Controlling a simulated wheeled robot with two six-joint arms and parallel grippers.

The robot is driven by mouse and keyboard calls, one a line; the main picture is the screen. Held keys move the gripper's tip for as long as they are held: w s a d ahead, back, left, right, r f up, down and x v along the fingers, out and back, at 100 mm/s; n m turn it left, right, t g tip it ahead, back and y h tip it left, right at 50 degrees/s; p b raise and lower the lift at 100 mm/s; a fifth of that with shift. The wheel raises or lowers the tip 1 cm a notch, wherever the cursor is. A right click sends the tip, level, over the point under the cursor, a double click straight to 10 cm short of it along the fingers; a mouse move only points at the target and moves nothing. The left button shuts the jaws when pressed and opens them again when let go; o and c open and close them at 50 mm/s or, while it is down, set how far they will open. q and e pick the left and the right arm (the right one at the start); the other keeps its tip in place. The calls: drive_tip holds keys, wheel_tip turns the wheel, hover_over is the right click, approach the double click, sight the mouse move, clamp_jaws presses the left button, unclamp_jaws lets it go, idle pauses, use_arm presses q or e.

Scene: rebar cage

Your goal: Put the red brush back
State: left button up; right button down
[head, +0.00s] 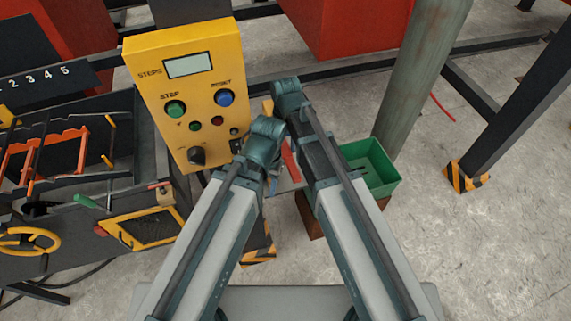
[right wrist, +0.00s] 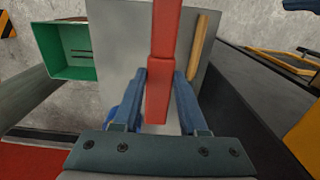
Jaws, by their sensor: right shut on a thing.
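The red brush (right wrist: 164,55) runs upright through the middle of the right wrist view, with its lower handle end between the blue fingers of my right gripper (right wrist: 160,82). My right gripper is shut on it. In the head view only a thin red piece of the brush (head: 291,160) shows between my two arms; my arms hide the rest. The brush is in front of a grey flat surface (right wrist: 118,45), and I cannot tell whether they touch. I cannot make out the jaws of my left gripper.
A wooden stick (right wrist: 198,48) lies on the grey surface beside the brush. A green bin (head: 376,165) stands right of my arms. A yellow control box (head: 183,85) is close on the left. A green-grey post (head: 424,75) rises behind the bin. Open floor lies at right.

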sight(286, 159)
drive_tip(key=shift+f+b, duration=2.55)
drive_tip(key=shift+f, duration=0.55)
drive_tip(key=shift+r, duration=0.15)
drive_tip(key=shift+c, duration=2.2)
unclamp_jaws()
wheel_tip(286, 159, up, 12)
drive_tip(key=p, duration=1.2)
